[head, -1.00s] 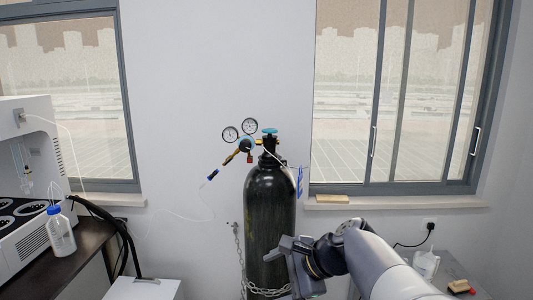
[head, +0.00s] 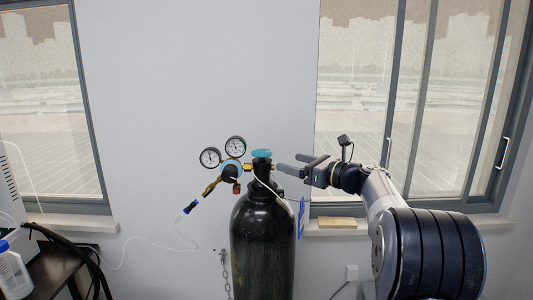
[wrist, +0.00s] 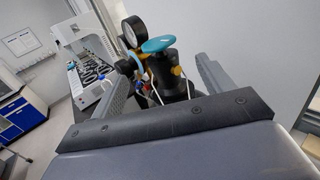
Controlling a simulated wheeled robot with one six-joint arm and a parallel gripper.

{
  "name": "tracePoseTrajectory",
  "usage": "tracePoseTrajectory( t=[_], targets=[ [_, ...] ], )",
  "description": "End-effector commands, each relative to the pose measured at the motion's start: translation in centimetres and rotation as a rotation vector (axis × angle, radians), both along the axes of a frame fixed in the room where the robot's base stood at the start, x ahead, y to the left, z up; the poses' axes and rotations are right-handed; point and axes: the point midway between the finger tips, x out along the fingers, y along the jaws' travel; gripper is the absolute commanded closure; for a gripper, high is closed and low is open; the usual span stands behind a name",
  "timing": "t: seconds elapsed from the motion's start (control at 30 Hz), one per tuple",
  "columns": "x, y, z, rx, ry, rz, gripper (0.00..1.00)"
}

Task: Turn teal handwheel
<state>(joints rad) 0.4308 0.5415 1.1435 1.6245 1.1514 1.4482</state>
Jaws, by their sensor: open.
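The teal handwheel (head: 262,154) sits on top of the black gas cylinder (head: 262,240) in the head view. In the wrist view the handwheel (wrist: 158,44) shows ahead, between the lines of the two fingers. My gripper (head: 293,164) is just right of the handwheel, at about its height, with its fingers pointing left toward it. The fingers are open and empty, and look apart from the wheel. A pressure regulator with teal parts (head: 231,168) and two round gauges is fixed to the left of the valve.
A white tube and a blue tag (head: 301,215) hang by the cylinder's right side. A chain (head: 226,275) runs beside the cylinder. A window sill with a small wooden block (head: 337,223) lies behind my arm. A bottle (head: 12,275) stands at far left.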

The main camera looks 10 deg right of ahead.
Motion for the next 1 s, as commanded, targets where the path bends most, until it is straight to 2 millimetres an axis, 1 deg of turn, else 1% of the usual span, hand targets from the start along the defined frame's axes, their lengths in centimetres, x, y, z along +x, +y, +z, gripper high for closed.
tracePoseTrajectory(
  t=[0.3,0.5,0.67,0.93,0.97,1.0],
  targets=[
    [4.3,4.0,0.3,-0.003,0.0,0.005,0.24],
    [6.5,5.9,0.2,-0.003,0.0,0.003,0.24],
    [7.3,6.6,0.0,-0.004,0.0,0.002,0.24],
    [7.4,6.6,0.0,-0.004,0.0,0.001,0.24],
    [7.4,6.6,0.0,-0.004,0.0,0.001,0.25],
    [7.4,6.6,0.0,-0.004,0.0,0.001,0.28]
  ],
)
